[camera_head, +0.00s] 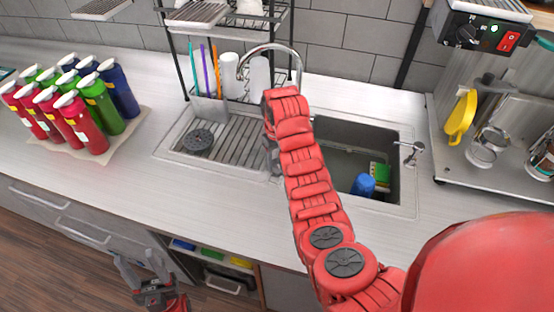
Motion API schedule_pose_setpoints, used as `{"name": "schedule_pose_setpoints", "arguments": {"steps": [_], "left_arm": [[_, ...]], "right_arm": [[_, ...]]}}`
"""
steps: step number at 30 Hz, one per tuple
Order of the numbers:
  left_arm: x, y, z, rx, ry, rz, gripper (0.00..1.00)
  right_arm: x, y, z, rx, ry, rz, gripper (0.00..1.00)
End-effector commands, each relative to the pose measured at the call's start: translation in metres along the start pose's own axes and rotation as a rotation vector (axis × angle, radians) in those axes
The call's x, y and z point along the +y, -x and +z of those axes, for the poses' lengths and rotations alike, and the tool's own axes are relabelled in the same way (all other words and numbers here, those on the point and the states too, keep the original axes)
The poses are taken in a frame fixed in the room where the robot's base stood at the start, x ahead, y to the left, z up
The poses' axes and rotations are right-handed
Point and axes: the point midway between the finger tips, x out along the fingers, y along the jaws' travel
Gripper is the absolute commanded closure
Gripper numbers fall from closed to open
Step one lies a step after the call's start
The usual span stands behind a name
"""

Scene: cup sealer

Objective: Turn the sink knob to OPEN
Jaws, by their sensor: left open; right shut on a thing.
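A sink (400,205) is set in the counter, with a ribbed drainboard on its left and a curved chrome faucet (270,48) behind. A small silver lever-like knob (412,152) sits on the sink's right rim, with no gripper near it; I cannot read any OPEN mark. My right arm reaches across the sink's middle to the faucet base. My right gripper (271,155) shows only as a grey sliver left of the arm. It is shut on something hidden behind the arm. My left gripper (143,268) is open and empty, low in front of the drawers.
Several coloured bottles (95,105) stand on a board at the left. A blue cup (363,185) and a green-yellow sponge (380,173) are in the basin. A wire rack (184,70) stands behind. A machine (490,35) is at the upper right. The front-left counter is clear.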

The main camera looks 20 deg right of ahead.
Motion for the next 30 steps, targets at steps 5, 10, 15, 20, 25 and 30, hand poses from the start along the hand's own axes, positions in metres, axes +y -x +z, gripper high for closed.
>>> {"name": "schedule_pose_setpoints", "arguments": {"steps": [5,10,15,20,25,30], "left_arm": [[-0.0001,-0.0013,-0.0002,0.0,0.0,0.0,0.5],[-0.0001,-0.0021,-0.0004,0.0,0.0,0.0,0.5],[-0.0001,-0.0027,-0.0005,0.0,0.0,0.0,0.5],[-0.0002,-0.0031,-0.0005,0.0,0.0,0.0,0.5],[-0.0002,-0.0034,-0.0006,0.0,0.0,0.0,0.5],[-0.0002,-0.0035,-0.0006,0.0,0.0,0.0,0.5]], "right_arm": [[0.001,0.001,-0.0002,0.002,-0.166,0.0,0.99],[0.0015,0.001,-0.0001,0.002,-0.322,0.0,0.99],[0.0013,0.0008,-0.0001,0.002,-0.455,0.0,0.99],[0.0011,0.0007,-0.0001,0.001,-0.554,0.0,0.99],[0.001,0.0007,-0.0001,0.001,-0.625,0.0,0.99],[0.001,0.0006,-0.0001,0.002,-0.663,0.0,0.99]]}}
